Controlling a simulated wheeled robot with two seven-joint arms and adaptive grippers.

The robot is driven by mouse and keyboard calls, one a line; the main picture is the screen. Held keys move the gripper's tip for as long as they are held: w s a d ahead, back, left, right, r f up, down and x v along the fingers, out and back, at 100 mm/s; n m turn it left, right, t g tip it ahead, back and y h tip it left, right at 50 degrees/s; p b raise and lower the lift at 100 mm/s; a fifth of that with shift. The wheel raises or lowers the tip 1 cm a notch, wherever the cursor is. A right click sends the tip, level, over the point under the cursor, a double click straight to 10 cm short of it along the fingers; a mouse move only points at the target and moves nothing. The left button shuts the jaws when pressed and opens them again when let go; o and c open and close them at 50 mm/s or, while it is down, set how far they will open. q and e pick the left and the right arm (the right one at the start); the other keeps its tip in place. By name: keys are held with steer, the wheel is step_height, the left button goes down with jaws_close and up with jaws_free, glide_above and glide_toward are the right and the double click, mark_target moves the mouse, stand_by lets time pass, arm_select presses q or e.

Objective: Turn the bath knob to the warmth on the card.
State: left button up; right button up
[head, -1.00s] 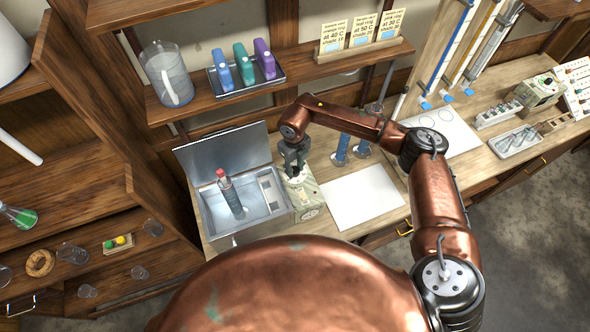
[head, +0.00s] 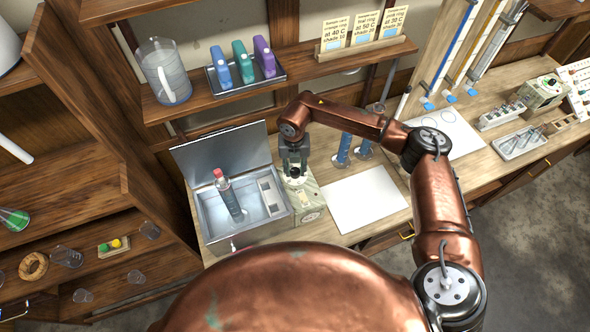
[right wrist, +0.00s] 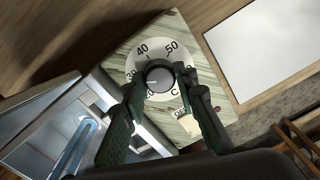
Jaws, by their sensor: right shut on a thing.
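The bath knob (right wrist: 159,78) is a dark round knob on a white dial marked 30, 40, 50 and C. My right gripper (right wrist: 158,84) is shut on it, with a finger at each side. In the head view my right gripper (head: 294,170) points down onto the pale marbled control box (head: 312,204) right of the steel bath (head: 262,229). The knob's exact setting is too small to read surely. Three cream cards stand on the shelf: a left card (head: 334,36) with 40 C, a middle card (head: 364,30) with 50 C and a right card (head: 392,23) with 30 C.
A red-capped bottle (head: 229,196) stands in the bath, whose lid (head: 222,150) is up. A white sheet (head: 367,200) lies right of the control box. Blue-based cylinders (head: 342,152) stand behind it. A jug (head: 165,72) and a bottle tray (head: 246,82) sit on the shelf.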

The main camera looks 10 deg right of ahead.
mark_target(294, 171)
stand_by(0.5)
steer(key=o, duration=1.1)
steer(key=shift+o, duration=0.2)
steer(key=shift+r, duration=0.15)
step_height(294, 171, up, 12)
steer(key=shift+a, duration=0.15)
